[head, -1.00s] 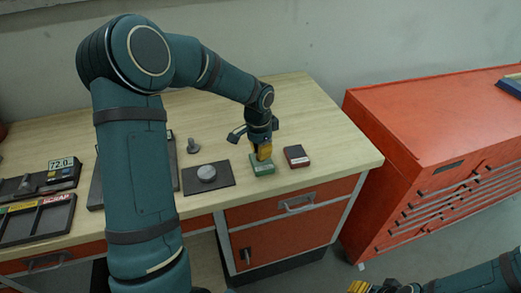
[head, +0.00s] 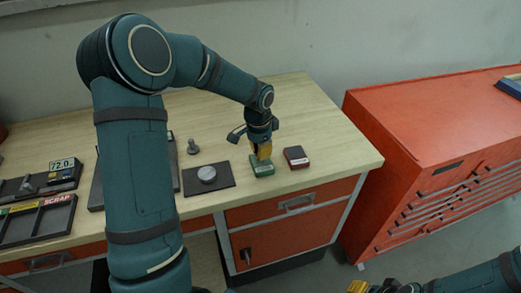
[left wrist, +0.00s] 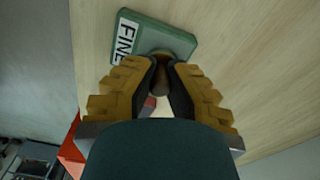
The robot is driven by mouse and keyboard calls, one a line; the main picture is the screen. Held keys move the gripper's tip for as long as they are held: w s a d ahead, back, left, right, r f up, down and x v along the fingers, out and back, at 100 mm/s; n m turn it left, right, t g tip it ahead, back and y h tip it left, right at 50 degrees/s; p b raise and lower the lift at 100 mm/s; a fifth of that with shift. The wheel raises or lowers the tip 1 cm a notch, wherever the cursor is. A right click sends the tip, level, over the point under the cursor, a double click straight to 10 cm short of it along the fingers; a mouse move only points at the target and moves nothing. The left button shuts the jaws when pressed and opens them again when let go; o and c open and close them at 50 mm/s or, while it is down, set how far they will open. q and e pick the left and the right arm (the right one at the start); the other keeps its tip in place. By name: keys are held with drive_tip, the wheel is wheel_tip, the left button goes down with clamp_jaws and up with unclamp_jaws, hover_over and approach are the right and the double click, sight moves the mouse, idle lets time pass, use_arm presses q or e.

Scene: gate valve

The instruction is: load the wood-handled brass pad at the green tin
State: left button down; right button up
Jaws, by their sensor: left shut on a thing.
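The green tin (head: 263,168) sits on the bench near its front edge; in the left wrist view the tin (left wrist: 172,32) shows a white label reading FINE. My left gripper (head: 263,152) is directly above the tin. In the left wrist view, my left gripper (left wrist: 165,75) is shut on the wooden handle of the pad (left wrist: 162,86). The pad's round brown end is at the tin's near edge; I cannot tell whether it touches. Its brass face is hidden. My right gripper (head: 372,287) is at the bottom edge, partly cut off, away from the bench.
A dark red tin (head: 296,156) stands just right of the green tin. Left are a grey disc (head: 207,174) on a dark plate (head: 225,183), a small metal part (head: 193,146) and a SCRAP tray (head: 40,222). An orange cabinet (head: 430,130) stands right of the bench.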

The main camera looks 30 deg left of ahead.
use_arm(q)
drive_tip(key=shift+r+p, duration=2.15)
drive_tip(key=shift+r, duration=1.1)
